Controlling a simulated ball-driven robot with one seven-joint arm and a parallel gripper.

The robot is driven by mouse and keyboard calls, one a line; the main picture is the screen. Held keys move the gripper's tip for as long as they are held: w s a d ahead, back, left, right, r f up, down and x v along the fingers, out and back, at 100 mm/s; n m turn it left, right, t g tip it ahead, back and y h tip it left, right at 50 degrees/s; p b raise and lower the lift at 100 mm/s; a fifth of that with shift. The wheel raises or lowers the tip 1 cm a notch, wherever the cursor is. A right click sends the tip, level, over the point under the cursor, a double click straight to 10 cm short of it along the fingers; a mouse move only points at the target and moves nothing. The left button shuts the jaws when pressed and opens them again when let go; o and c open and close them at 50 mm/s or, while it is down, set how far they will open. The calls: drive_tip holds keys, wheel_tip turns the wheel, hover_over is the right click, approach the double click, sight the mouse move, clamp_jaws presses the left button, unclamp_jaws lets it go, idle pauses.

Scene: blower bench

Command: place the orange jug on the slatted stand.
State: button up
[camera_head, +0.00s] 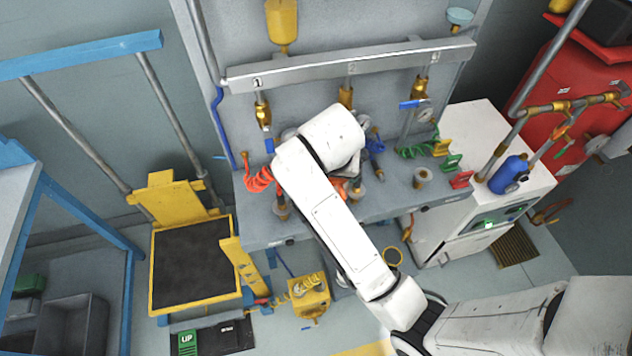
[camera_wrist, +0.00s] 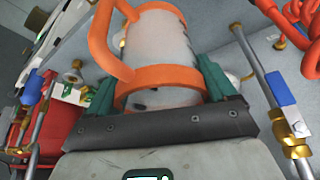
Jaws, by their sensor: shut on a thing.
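The orange jug (camera_wrist: 158,42) has a pale, scuffed body with orange bands and an orange handle on its left. In the wrist view it sits between the two green fingers of my gripper (camera_wrist: 157,82), which is shut on it. In the head view my white arm hides the gripper and most of the jug; a small orange patch (camera_head: 340,188) shows beside the arm, over the bench. Whether the jug touches the bench I cannot tell. A brown slatted piece (camera_head: 515,248) lies low at the right, by the white cabinet; I cannot tell if it is the slatted stand.
The grey bench (camera_head: 395,202) carries pipe fittings, an orange coiled hose (camera_head: 258,180) and a green coiled hose (camera_head: 418,150). A pipe rail (camera_head: 350,66) runs above it. A yellow lift cart (camera_head: 195,262) stands left; a blue bottle (camera_head: 508,174) is on the white cabinet (camera_head: 478,125).

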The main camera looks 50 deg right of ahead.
drive_tip(key=shift+w+f+p, duration=0.2)
drive_tip(key=shift+w+f, duration=0.6)
drive_tip(key=shift+f, duration=0.7)
drive_tip(key=shift+w+f+p, duration=0.15)
drive_tip(key=shift+w+f, duration=0.7)
drive_tip(key=shift+f, duration=0.65)
drive_tip(key=shift+w+f+p, duration=0.2)
drive_tip(key=shift+w+f, duration=0.6)
drive_tip(key=shift+f, duration=0.7)
drive_tip(key=shift+f, duration=0.2)
drive_tip(key=o, duration=0.9)
drive_tip(key=shift+r, duration=0.15)
drive_tip(key=v, duration=1.2)
